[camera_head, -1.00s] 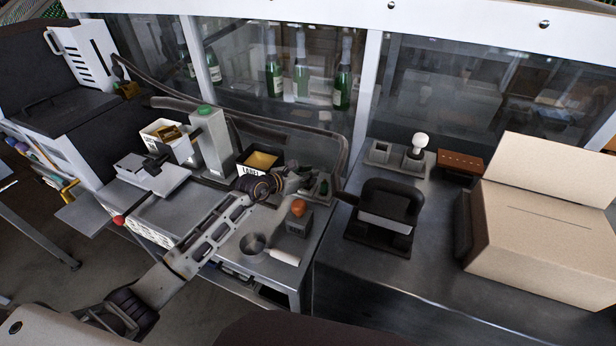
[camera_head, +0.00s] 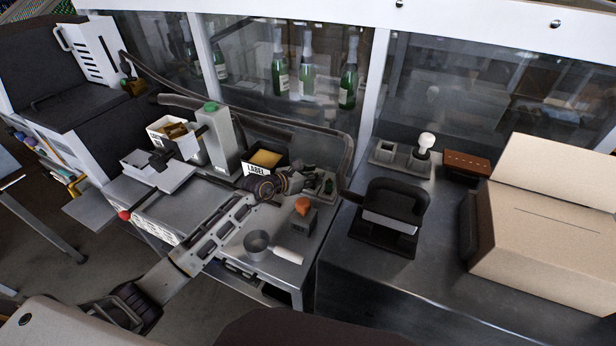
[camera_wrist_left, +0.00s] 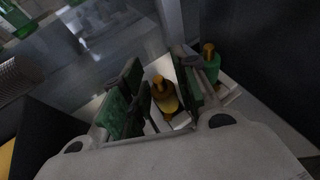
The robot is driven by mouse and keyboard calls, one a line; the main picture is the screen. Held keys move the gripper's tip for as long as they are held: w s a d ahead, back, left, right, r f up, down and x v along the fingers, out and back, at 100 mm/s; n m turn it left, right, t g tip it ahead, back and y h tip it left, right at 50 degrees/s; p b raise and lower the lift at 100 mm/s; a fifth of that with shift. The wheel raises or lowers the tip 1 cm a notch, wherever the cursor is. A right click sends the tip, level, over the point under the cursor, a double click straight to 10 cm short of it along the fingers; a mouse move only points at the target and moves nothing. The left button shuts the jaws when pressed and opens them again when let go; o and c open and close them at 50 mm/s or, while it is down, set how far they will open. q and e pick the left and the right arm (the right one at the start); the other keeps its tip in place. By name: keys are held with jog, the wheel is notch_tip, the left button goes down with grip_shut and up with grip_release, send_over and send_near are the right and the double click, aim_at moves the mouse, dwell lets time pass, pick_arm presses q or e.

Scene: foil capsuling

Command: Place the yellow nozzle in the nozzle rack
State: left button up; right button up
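The yellow nozzle (camera_wrist_left: 165,98) stands between the fingers of my left gripper (camera_wrist_left: 157,75) in the left wrist view. The fingers, with green pads, look spread apart around it, with pale surface showing beside the nozzle. A green nozzle with a yellow-orange top (camera_wrist_left: 210,65) stands outside the right finger. Both are at a pale block, seemingly the nozzle rack (camera_wrist_left: 229,91). In the head view my left gripper (camera_head: 312,180) is low over the back right of the bench and hides the yellow nozzle. My right gripper is not in view.
An orange piece (camera_head: 302,204) on a dark block and a small pot (camera_head: 257,243) with a white handle are near the gripper. A box marked LABEL (camera_head: 264,160) is behind. A black stand (camera_head: 390,215) and large carton (camera_head: 545,235) are on the right bench.

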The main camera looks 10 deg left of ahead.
pick_arm(q)
jog(key=shift+r, duration=0.2)
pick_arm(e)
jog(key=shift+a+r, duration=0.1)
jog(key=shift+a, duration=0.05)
pick_arm(q)
jog(key=shift+v, duration=0.95)
jog(key=v, duration=1)
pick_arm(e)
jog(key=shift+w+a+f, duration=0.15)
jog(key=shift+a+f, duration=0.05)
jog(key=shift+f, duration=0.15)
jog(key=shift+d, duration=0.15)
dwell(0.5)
